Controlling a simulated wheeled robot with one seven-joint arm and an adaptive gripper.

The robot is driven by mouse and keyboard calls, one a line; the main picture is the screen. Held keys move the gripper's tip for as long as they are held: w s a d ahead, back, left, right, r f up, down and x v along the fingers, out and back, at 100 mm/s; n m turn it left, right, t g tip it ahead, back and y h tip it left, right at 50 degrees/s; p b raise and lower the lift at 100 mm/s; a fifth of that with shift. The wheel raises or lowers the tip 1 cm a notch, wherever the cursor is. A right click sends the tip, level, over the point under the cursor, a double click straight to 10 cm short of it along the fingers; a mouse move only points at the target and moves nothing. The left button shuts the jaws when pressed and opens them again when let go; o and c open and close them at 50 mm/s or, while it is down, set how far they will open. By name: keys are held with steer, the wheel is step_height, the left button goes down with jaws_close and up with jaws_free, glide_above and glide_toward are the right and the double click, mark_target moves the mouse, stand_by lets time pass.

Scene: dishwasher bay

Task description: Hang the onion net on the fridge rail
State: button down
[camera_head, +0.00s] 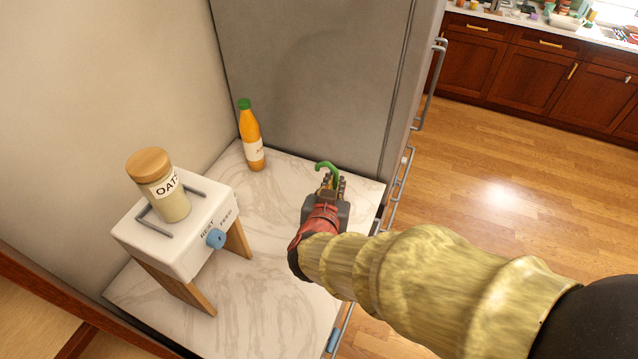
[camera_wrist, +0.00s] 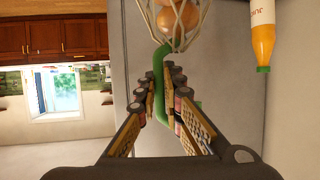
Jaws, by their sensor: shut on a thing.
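My gripper (camera_head: 332,184) is shut on the green hook (camera_head: 326,166) of the onion net, above the marble counter's right part, in front of the grey fridge (camera_head: 310,70). In the wrist view my gripper (camera_wrist: 160,88) has its fingers around the hook's green stem (camera_wrist: 158,68). The pale onion net (camera_wrist: 180,38) with brown onions inside hangs from it; this picture is upside down. In the head view the net is hidden behind my gripper and arm. A vertical metal bar (camera_head: 432,85) runs along the fridge's front edge at right; I cannot tell if it is the rail.
An orange juice bottle (camera_head: 250,138) with a green cap stands at the back of the marble counter (camera_head: 255,285). A white dispenser stand (camera_head: 185,235) with an oats jar (camera_head: 160,183) is at left. Wooden floor lies open at right.

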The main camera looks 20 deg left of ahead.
steer(key=w+a+f+b, duration=0.3)
steer(key=w+a+f, duration=0.1)
steer(key=w+f, duration=0.6)
steer(key=shift+w+f, duration=0.15)
steer(key=shift+f, duration=0.65)
steer(key=shift+f, duration=0.15)
steer(key=c, duration=1.9)
jaws_free()
steer(key=p+v, duration=0.1)
steer(key=v, duration=1.1)
steer(key=shift+d+p, duration=0.1)
steer(key=shift+p, duration=0.2)
